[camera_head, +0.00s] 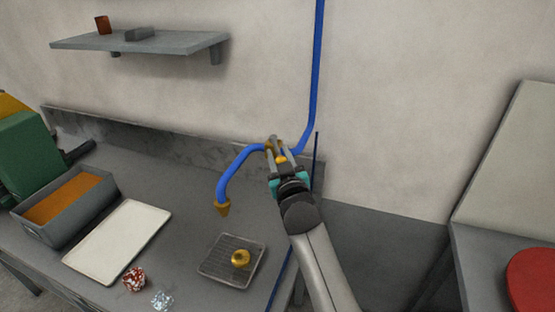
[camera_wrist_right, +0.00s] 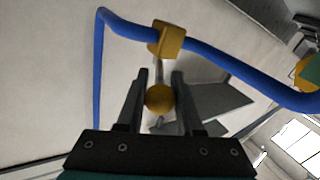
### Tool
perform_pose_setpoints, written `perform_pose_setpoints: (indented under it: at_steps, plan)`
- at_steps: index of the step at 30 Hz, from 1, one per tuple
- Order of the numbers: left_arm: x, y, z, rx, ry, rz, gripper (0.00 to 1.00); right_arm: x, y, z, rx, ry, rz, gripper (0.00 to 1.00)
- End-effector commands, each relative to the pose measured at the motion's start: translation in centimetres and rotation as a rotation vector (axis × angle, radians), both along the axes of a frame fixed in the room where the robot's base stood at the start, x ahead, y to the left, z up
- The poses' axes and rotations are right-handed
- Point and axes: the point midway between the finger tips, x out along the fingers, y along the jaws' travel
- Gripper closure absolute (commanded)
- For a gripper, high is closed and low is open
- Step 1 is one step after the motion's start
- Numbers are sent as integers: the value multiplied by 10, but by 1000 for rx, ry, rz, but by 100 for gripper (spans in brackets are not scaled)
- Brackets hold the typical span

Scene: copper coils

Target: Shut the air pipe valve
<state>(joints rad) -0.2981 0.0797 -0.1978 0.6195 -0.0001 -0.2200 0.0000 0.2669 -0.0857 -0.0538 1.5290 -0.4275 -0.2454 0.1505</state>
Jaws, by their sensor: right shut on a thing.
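The blue air pipe (camera_head: 316,75) runs down the wall and bends left over the workbench, ending in a brass nozzle (camera_head: 223,208). The brass valve (camera_wrist_right: 168,40) sits on the pipe, with a thin lever ending in a round brass knob (camera_wrist_right: 160,98). In the head view my right gripper (camera_head: 277,148) is at the valve and partly covers it. In the right wrist view the right gripper's fingers (camera_wrist_right: 158,88) stand on either side of the knob and lever, shut on it. My left gripper is not in view.
A wire rack (camera_head: 215,270) with a copper coil (camera_head: 241,258) lies below the nozzle. A white board (camera_head: 118,240), a grey bin (camera_head: 68,228) and a green machine (camera_head: 30,150) stand to the left. A shelf (camera_head: 165,42) hangs above. A red round object (camera_head: 532,280) is at right.

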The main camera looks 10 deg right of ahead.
Motion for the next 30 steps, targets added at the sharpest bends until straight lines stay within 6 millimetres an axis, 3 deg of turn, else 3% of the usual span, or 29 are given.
perform_pose_setpoints:
  at_steps: [12,13,15,24,30]
  plan:
    - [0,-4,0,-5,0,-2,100,1,0,1,3,-2,-3,100]
    - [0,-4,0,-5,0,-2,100,1,0,1,3,-2,-3,62]
    - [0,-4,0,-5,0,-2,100,1,-1,1,3,-2,-3,55]
    - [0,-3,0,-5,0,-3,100,-1,-1,1,1,-1,-4,55]
    - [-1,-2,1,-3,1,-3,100,-17,0,0,1,-1,-4,55]
